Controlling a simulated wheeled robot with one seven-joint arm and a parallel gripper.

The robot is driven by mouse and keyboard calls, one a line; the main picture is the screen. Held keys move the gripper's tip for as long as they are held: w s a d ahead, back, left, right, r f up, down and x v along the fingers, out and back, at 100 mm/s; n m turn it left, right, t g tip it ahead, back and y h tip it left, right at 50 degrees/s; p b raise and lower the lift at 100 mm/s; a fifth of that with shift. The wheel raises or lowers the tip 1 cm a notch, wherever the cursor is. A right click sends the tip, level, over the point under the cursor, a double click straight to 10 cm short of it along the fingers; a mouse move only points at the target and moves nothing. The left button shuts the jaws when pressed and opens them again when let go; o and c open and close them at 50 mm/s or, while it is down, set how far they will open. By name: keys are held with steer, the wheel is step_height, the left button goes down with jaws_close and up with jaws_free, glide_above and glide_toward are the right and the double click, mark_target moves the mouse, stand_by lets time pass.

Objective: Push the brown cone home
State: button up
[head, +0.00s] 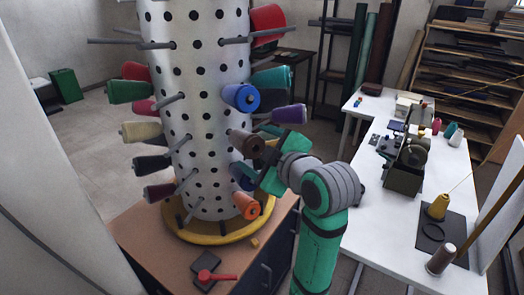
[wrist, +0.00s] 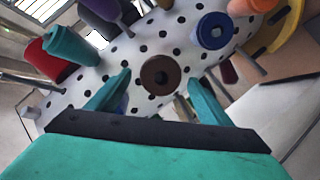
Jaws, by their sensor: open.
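The brown cone (head: 243,141) sits on a peg on the right side of the white perforated column (head: 201,95), pointing outward toward my gripper. In the wrist view the brown cone (wrist: 160,76) shows end-on with a dark hole in its middle. My gripper (head: 268,152) is open in front of the cone. In the wrist view its green fingers (wrist: 160,80) stand one on each side of the cone. Whether they touch it, and how far the cone is along its peg, I cannot tell.
Other cones surround it: a blue cone (head: 241,97) above, a purple cone (head: 289,114) to the upper right, and an orange cone (head: 246,205) below. Bare pegs (head: 250,39) stick out. The column stands on a yellow ring (head: 180,229) on a cabinet. A white worktable (head: 385,215) is at right.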

mark_target(240, 139)
steer(key=x, duration=0.7)
steer(key=shift+w+a+f, duration=0.1)
steer(key=shift+w+a, duration=0.1)
steer(key=shift+w, duration=0.05)
steer(key=shift+c, duration=0.2)
steer(key=c, duration=1.1)
steer(key=shift+w+a, duration=0.1)
steer(key=shift+w, duration=0.05)
steer(key=shift+x, duration=0.9)
steer(key=shift+a, duration=0.1)
steer(key=o, duration=1.2)
